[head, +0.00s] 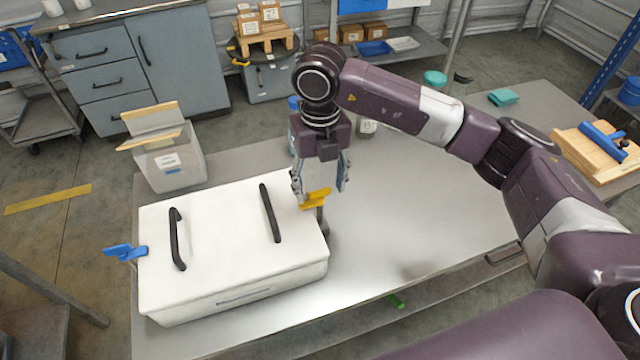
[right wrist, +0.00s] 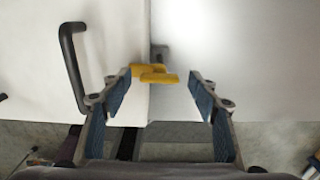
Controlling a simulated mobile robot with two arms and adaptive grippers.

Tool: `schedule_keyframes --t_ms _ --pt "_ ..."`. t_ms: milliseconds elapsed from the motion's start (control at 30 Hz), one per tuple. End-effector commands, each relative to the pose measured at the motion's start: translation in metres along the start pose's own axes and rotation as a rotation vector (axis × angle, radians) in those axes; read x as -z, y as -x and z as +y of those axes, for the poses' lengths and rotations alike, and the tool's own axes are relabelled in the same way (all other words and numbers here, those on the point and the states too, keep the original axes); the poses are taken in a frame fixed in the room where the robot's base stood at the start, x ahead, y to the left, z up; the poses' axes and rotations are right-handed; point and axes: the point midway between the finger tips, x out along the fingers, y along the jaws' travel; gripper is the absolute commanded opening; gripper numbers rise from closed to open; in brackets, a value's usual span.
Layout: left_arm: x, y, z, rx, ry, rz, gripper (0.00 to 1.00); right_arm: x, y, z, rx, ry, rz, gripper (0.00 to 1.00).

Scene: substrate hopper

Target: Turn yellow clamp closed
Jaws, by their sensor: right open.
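The yellow clamp (head: 315,198) sits at the right side of the white hopper box (head: 215,255), near its upper right corner. My right gripper (head: 320,185) is open just above the clamp, with one finger on either side of it. In the right wrist view the yellow clamp (right wrist: 153,73) shows between the tips of the open right gripper (right wrist: 160,88), with space to each finger. I cannot tell whether any finger touches it. A blue clamp (head: 124,251) is on the box's left side. My left gripper is not in view.
Two black handles (head: 270,213) stand up from the box lid, one close to my right gripper. A grey open bin (head: 175,165) stands behind the box. A bottle (head: 293,125) and a jar (head: 367,127) stand behind the gripper. The table's (head: 420,235) right part is mostly clear.

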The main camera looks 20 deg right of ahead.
Motion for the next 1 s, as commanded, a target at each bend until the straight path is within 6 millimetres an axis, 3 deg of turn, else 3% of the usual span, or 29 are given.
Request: schedule_keyframes --t_ms 533,700,1000 --pt "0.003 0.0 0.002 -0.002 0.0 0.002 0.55 -0.001 0.102 0.0 -0.002 0.0 -0.006 0.55" --pt "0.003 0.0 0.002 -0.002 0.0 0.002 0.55 -0.001 0.115 0.0 -0.002 0.0 -0.003 0.55" --pt "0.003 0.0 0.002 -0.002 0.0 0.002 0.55 0.0 0.117 0.0 -0.001 -0.001 -0.002 0.55"
